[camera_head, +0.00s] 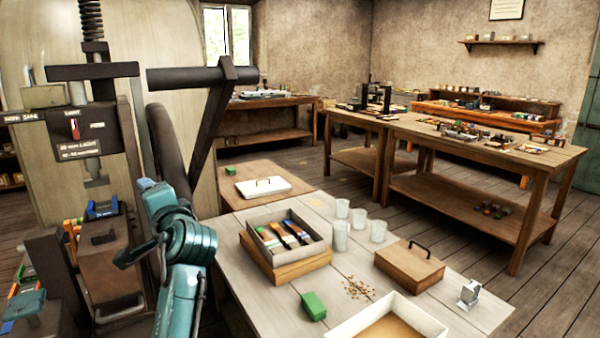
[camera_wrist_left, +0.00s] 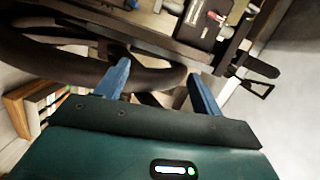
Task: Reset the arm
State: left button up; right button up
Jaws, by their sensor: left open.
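The handwheel press stands at the left in the head view, with a dark block with printed labels (camera_head: 85,133) above a narrow bed (camera_head: 105,265). Its dark handwheel (camera_head: 165,150) shows nearly edge-on, beside a black lever arm with a bar handle (camera_head: 190,77). My teal left arm (camera_head: 185,245) reaches up in front of the press; its fingertips are not clear there. In the left wrist view my left gripper (camera_wrist_left: 160,85) is open, with two blue fingers apart. The thick dark wheel rim (camera_wrist_left: 60,65) curves behind the fingers; I cannot tell whether it touches them. My right gripper is not in view.
Right of the press, a table holds a tray of coloured packs (camera_head: 285,235), several glasses (camera_head: 341,236), a wooden box lid (camera_head: 410,262), a green block (camera_head: 313,306) and an open white box (camera_head: 430,325). Workbenches (camera_head: 450,140) stand behind. Floor between them is clear.

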pick_arm(q)
jog(key=s+d+f+h, duration=0.2)
jog(key=s+f+h, duration=0.1)
jog(key=f, duration=0.5)
jog(key=s+d+f+h, duration=0.3)
jog(key=s+f, duration=0.1)
jog(key=f, duration=0.5)
jog(key=s+d+f+h, duration=0.2)
jog(key=s+f+h, duration=0.1)
jog(key=f, duration=0.5)
jog(key=s+d+f+n+h+p, duration=0.1)
jog(key=s+d+f+n+h, duration=0.1)
jog(key=s, duration=0.4)
jog(key=s+d+f+n+g+h+p, duration=0.1)
jog(key=s+d+f, duration=0.1)
jog(key=s+f, duration=0.2)
jog(key=s+d+f+n+g+h+p, duration=0.1)
jog(key=s+d+f+n+h+p, duration=0.1)
jog(key=s, duration=0.8)
jog(key=shift+s+d+f+n+h, duration=0.25)
jog(key=shift+d+f+n+h, duration=0.1)
jog(key=shift+f, duration=0.4)
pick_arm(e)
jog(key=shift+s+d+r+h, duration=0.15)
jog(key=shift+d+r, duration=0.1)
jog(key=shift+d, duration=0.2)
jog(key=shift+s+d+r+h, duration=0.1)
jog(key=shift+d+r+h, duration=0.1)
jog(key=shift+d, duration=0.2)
